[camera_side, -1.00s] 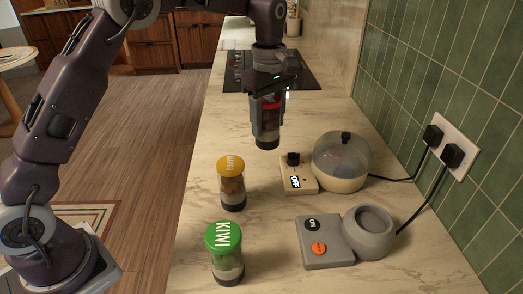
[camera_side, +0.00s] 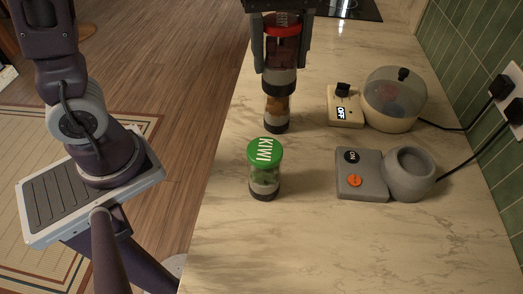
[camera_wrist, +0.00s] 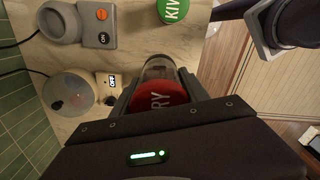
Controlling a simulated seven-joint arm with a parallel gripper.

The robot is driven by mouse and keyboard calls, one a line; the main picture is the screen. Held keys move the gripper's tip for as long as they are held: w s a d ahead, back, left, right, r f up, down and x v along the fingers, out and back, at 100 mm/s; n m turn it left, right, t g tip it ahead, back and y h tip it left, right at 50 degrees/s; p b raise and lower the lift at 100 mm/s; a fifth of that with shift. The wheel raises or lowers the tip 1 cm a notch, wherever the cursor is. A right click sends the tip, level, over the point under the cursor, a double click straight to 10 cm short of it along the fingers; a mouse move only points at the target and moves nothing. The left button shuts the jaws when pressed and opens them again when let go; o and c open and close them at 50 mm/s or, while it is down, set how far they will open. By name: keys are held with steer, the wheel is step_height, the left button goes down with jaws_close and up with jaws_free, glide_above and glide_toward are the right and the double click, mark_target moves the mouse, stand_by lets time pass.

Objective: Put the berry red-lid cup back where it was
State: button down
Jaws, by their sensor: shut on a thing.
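The berry cup (camera_side: 282,52) is a clear jar with a red lid, dark red contents and a dark base. My gripper (camera_side: 284,38) is shut around its sides and holds it upright above the counter. In the wrist view its red lid (camera_wrist: 168,97) shows "RY" between the fingers (camera_wrist: 160,98). In the side view the held cup hides the top of the mango cup (camera_side: 276,116), whose orange contents and dark base show on the counter. The green-lid kiwi cup (camera_side: 264,172) stands nearer the camera; its lid also shows in the wrist view (camera_wrist: 172,10).
A cream device with an OFF switch (camera_side: 346,106) and a domed bowl (camera_side: 394,100) stands right of the mango cup. A grey device with buttons (camera_side: 362,176) and a round pot (camera_side: 409,174) is nearer. Cords run to the wall. The near counter is clear.

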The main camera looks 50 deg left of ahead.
steer(key=shift+m, duration=0.4)
steer(key=s+f, duration=0.1)
steer(key=f, duration=0.4)
steer(key=s+f, duration=0.1)
steer(key=f, duration=0.4)
steer(key=s+f, duration=0.2)
steer(key=f, duration=0.3)
steer(key=shift+d+f, duration=0.15)
steer(key=shift+f, duration=0.25)
steer(key=shift+f, duration=0.1)
steer(key=c, duration=0.6)
jaws_free()
